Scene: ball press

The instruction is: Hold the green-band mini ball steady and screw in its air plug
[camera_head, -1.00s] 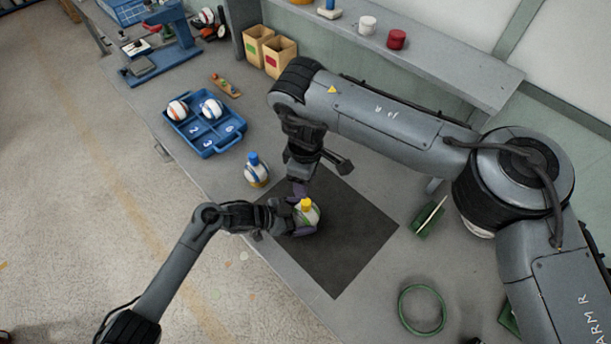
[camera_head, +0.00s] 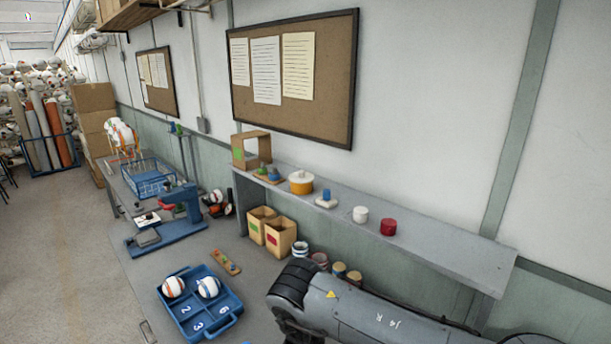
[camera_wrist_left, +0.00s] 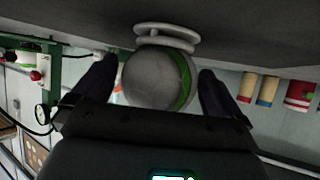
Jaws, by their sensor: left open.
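The green-band mini ball (camera_wrist_left: 155,80) shows in the left wrist view as a grey-white ball with a green stripe on its right side. It sits against a pale ring stand (camera_wrist_left: 167,33) on a dark surface, which is at the top of this picture. My left gripper (camera_wrist_left: 158,88) is open, with one dark finger on each side of the ball. A gap shows on both sides. The air plug is not visible now. The head view has tilted up, so the ball, the left arm and my right gripper are out of it; only a right arm link shows there.
A blue numbered tray (camera_head: 190,327) holds two striped balls (camera_head: 173,287). Cardboard boxes (camera_head: 279,237) and several pots stand under a grey shelf (camera_head: 425,243). A blue press (camera_head: 184,203) stands at the back left. A green frame with a gauge (camera_wrist_left: 43,115) shows in the left wrist view.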

